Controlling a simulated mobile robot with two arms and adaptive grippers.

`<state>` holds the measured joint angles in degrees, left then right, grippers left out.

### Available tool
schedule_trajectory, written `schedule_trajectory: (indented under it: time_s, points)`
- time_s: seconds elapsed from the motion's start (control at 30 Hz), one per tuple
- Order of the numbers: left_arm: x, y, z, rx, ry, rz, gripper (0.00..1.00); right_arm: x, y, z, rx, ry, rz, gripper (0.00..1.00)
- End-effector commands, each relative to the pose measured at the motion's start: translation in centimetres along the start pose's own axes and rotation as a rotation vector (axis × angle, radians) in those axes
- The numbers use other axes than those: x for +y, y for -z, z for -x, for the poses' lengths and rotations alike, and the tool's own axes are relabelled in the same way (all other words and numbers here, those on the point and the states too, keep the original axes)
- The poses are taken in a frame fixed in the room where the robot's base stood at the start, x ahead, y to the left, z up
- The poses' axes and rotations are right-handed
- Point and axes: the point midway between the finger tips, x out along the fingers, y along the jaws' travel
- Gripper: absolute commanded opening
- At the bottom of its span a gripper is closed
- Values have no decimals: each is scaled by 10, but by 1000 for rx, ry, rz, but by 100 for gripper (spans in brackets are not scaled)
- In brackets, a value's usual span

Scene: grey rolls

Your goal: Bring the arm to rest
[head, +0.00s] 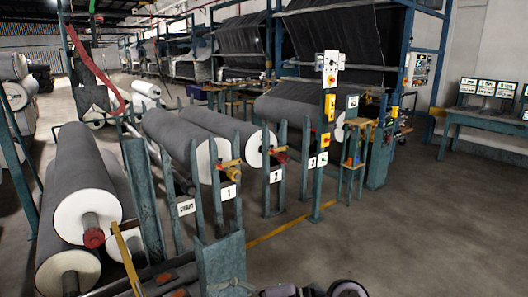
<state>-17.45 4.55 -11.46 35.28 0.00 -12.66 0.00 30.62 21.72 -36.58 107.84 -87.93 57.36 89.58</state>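No gripper fingers show in the head view. Dark rounded parts, apparently of my own arm, show at the bottom edge just right of the middle, mostly cut off by the frame. I cannot tell which arm they belong to, or whether anything is held. No other part of my arms is clearly visible.
Grey rolls (72,165) with white ends lie on a blue rack at left. More rolls (170,133) lie in numbered slots behind blue posts (283,160). A control post (328,130) stands at centre. A bench (485,128) stands far right. The right floor (420,235) is clear.

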Motion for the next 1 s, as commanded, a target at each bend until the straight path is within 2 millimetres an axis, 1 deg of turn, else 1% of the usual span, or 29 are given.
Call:
schedule_trajectory:
  time_s: [0.03,0.1,0.17,0.23,0.27,0.3,0.37,0.4,0.47,0.5,0.57,0.6,0.67,0.7,0.73,0.77,0.8,0.87,0.9,0.97,1.0]
  points:
    - [0,1,0,1,0,0,40,14,17,1,75,-128,-1,75]
    - [0,2,0,2,0,0,40,38,36,12,152,-324,-6,75]
    - [0,2,0,3,1,0,40,59,44,28,188,-496,-23,75]
    - [0,3,0,4,1,0,40,79,45,54,198,-696,-62,75]
    - [0,3,0,5,1,0,40,86,42,66,191,-779,-86,75]
    - [0,4,0,5,1,0,40,92,36,84,171,-887,-119,75]
    - [-1,4,0,7,1,0,40,98,21,112,122,-1040,-184,75]
    - [-1,5,0,8,1,0,40,97,8,131,76,-1134,-233,75]
    - [-1,6,0,10,1,0,40,90,-14,158,-12,-1258,-317,75]
    - [-1,7,0,11,1,0,40,81,-31,175,-83,-1330,-380,75]
    - [-1,8,0,12,1,0,40,60,-57,198,-202,-1416,-484,75]
    - [-1,8,0,13,1,0,40,43,-74,210,-290,-1458,-558,75]
    - [-1,8,0,13,1,0,40,10,-98,227,-431,-1495,-676,75]
    - [-1,8,0,13,1,0,40,-16,-111,235,-529,-1503,-758,75]
    - [-1,8,0,13,1,0,40,-36,-120,240,-603,-1498,-821,75]
    - [-1,8,0,13,1,0,40,-58,-128,244,-676,-1487,-884,75]
    - [-1,8,0,13,1,0,40,-87,-136,247,-771,-1457,-966,75]
    - [-1,8,0,13,1,0,40,-129,-142,249,-897,-1395,-1079,75]
    - [-1,8,0,13,1,0,40,-154,-143,248,-967,-1347,-1144,75]
    - [-1,8,0,13,1,0,40,-187,-141,246,-1056,-1268,-1229,75]
    - [-1,8,0,13,1,0,40,-207,-138,245,-1106,-1215,-1278,75]
